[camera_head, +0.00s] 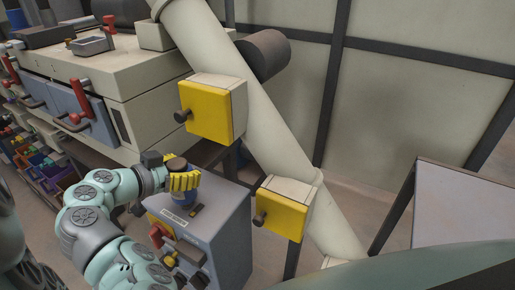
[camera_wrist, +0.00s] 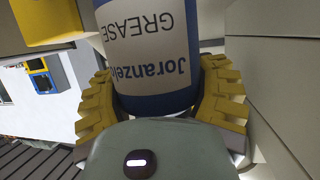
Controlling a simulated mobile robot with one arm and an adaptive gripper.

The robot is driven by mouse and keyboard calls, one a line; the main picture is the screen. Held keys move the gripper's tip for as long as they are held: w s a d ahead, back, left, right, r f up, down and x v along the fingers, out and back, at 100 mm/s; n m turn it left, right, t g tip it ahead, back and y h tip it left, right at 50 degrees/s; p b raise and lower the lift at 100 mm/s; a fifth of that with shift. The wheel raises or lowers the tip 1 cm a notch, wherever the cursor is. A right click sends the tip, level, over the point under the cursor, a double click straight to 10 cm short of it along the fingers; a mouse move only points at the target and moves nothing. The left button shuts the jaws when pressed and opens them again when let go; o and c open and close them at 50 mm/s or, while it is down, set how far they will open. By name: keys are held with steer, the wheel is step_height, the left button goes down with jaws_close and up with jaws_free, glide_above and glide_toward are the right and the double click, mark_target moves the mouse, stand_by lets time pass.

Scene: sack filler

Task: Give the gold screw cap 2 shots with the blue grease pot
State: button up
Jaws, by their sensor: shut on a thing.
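My gripper (camera_head: 184,181), with yellow ribbed fingers, is shut on the blue grease pot (camera_head: 181,197). In the wrist view the pot (camera_wrist: 152,103) stands between the two fingers, its white label reading GREASE upside down. In the head view the pot has a brownish top and is over the top of a grey cabinet (camera_head: 228,205); I cannot tell whether it touches it. I cannot make out the gold screw cap for certain in either view.
A thick pale pipe (camera_head: 262,120) with two yellow-fronted boxes (camera_head: 208,110) (camera_head: 281,215) slants down close to the right of my gripper. A pale machine bench (camera_head: 140,85) with red-handled parts stands behind left. A grey panel (camera_head: 462,210) is at the right.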

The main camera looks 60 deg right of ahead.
mark_target(181, 160)
steer(key=shift+f+b, duration=0.85)
steer(key=shift+b, duration=0.25)
stand_by(0.6)
steer(key=shift+r, duration=0.95)
steer(key=shift+r+p, duration=0.1)
steer(key=shift+p, duration=0.2)
steer(key=shift+r+p, duration=0.95)
steer(key=shift+r, duration=1.45)
